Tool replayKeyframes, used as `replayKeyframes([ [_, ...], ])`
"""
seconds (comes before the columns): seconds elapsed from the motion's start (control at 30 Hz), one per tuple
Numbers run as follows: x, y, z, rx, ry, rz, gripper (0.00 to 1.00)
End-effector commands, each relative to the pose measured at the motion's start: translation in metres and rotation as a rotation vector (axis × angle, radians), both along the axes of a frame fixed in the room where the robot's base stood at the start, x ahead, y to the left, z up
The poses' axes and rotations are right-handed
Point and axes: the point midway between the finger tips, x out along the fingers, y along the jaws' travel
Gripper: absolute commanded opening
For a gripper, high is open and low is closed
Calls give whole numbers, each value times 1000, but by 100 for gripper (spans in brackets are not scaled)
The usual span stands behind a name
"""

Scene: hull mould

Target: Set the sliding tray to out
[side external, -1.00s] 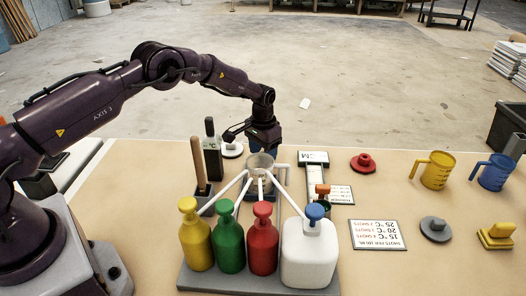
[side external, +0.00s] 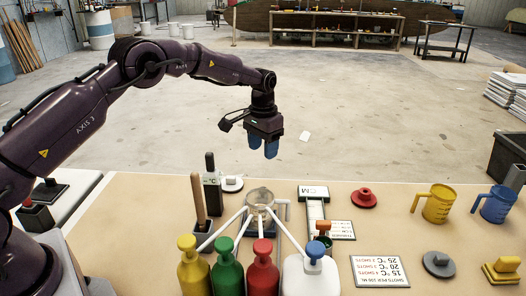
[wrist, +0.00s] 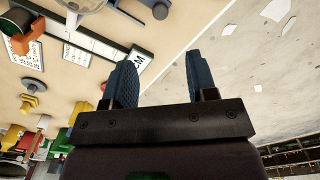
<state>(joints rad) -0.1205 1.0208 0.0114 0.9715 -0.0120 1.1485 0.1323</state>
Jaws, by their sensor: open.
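A narrow grey-blue tray or rail piece (side external: 286,232) lies under and beside a clear cup (side external: 260,198) at the middle of the bench; I take it for the sliding tray. Pump spouts cross in front of it and hide most of it, so I cannot tell its position. My gripper (side external: 264,150) hangs above and behind the cup, clear of the bench, with blue fingers pointing down. It is open and empty. In the wrist view my gripper (wrist: 158,68) has its two fingers wide apart with nothing between them.
Yellow (side external: 194,265), green (side external: 228,268) and red (side external: 263,270) pump bottles and a white jug (side external: 311,275) stand in front, their spouts reaching to the cup. A dark bottle (side external: 211,190) and wooden-handled tool (side external: 198,200) stand left. Yellow (side external: 436,205) and blue (side external: 494,204) jugs stand right.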

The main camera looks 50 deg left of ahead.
Motion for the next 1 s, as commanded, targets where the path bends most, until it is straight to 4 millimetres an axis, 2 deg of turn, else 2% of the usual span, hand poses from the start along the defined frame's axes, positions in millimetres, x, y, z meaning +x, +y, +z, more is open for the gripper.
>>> replayKeyframes([
  [0.17, 0, -2, 0, 0, 0, -4, 52],
  [0.23, 3, -12, 11, 6, -18, -23, 52],
  [0.33, -9, -27, 19, 34, -16, -47, 52],
  [0.47, -27, -36, 16, 83, -89, 22, 52],
  [0.6, -47, -33, 6, 108, -212, 166, 52],
  [0.73, -58, -23, -5, 102, -308, 299, 52],
  [1.0, -49, -19, -17, 78, -387, 392, 52],
])
